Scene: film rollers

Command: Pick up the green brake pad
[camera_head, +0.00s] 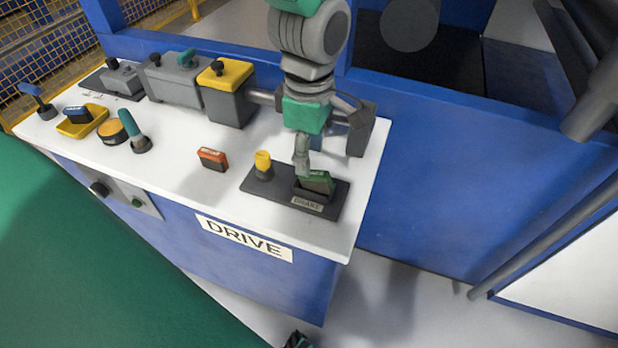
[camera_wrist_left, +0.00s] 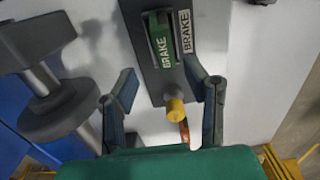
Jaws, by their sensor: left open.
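The green brake pad (camera_head: 317,182) sits on a dark plate (camera_head: 268,190) labelled BRAKE near the right front of the white console top. In the left wrist view the green pad (camera_wrist_left: 161,42), with BRAKE on its side, lies beyond the fingertips, between their lines. My left gripper (camera_head: 318,152) reaches down from above, just behind the pad, and partly overlaps it in the head view. Contact with the pad cannot be told. My right gripper does not show clearly.
A yellow knob (camera_head: 263,163) stands on the same plate, left of the pad. A red-orange block (camera_head: 212,159) lies farther left. Grey boxes, one yellow-topped (camera_head: 226,78), line the back. The blue wall (camera_head: 450,160) rises at right. White surface is clear around the red-orange block.

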